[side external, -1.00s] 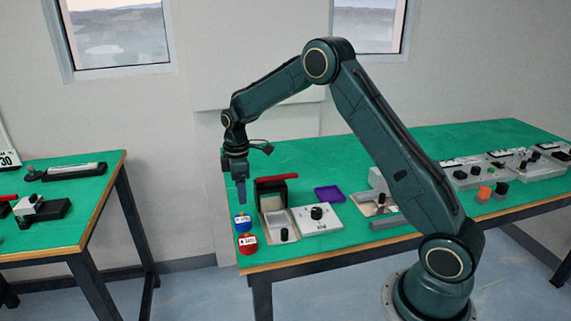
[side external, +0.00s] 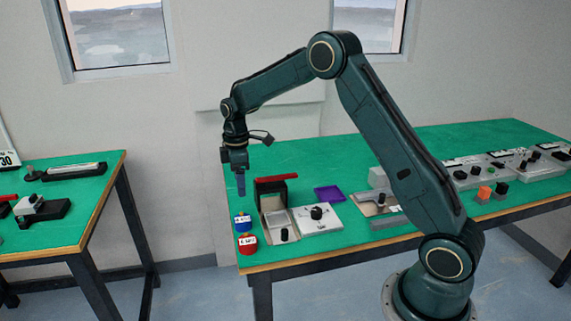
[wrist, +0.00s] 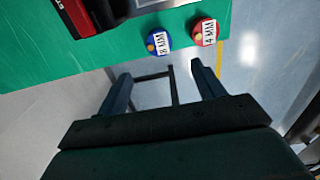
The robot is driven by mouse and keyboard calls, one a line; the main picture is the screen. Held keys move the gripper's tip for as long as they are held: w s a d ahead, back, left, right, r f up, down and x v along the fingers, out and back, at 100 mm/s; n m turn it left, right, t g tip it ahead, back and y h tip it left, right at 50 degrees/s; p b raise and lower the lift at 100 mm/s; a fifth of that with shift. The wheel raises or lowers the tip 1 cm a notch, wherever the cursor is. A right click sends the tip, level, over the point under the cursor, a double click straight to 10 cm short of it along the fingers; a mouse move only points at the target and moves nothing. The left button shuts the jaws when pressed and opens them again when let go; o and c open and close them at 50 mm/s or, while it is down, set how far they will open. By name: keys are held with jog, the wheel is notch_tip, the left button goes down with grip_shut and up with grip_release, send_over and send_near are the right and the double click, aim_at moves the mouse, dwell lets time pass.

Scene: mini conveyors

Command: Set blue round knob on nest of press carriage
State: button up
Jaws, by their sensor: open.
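The blue round knob (side external: 242,223) has a white label and stands on the green bench near its left front corner. In the wrist view it shows as a blue disc (wrist: 150,45) beyond the fingertips. My gripper (side external: 241,190) points down in the air above the blue knob, apart from it. Its two fingers (wrist: 161,72) are spread in the wrist view, with nothing between them. A grey fixture with a dark upright block and red handle (side external: 276,179) stands right of the knob. I cannot tell for certain whether it is the press carriage, and no nest can be made out.
A red round knob (side external: 247,245) with a white label sits just in front of the blue one. A grey box with a black knob (side external: 317,217) and a purple tray (side external: 328,194) lie further right. The bench edge is close on the left.

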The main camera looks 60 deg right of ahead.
jog(key=s+a+r+m+t, duration=0.1)
jog(key=s+a+r+m, duration=0.15)
jog(key=s+r, duration=0.5)
jog(key=s+a+r+m+t, duration=0.2)
jog(key=s+a+r, duration=0.3)
jog(key=r, duration=0.4)
jog(key=s+a+m+t, duration=0.2)
jog(key=s+a+m, duration=0.1)
jog(key=s, duration=1.8)
jog(key=shift+s+r+m+t, duration=0.2)
jog(key=shift+s+m+t, duration=0.1)
jog(key=shift+m, duration=0.45)
jog(key=shift+o, duration=0.4)
